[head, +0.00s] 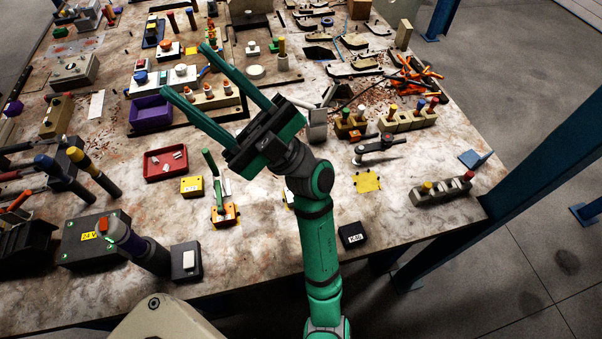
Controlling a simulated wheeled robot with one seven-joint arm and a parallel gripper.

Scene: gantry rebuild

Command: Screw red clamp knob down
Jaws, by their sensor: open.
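My gripper (184,67) reaches from the lower middle toward the upper left. Its two long green fingers are spread wide with nothing between them, above the table. A small dark clamp-like piece (372,148) with a reddish part on top lies right of my wrist, apart from the gripper. It is too small to tell surely whether this is the red clamp knob. Other red-topped pegs stand on a tan block (398,121) and on a dark grey block (440,192) at the right. The fingers and wrist hide part of the table.
The marbled table (330,215) is crowded. A purple bin (151,115) and a red tray (152,167) lie left of the gripper. Orange-handled tools (413,77) are heaped at the back right.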

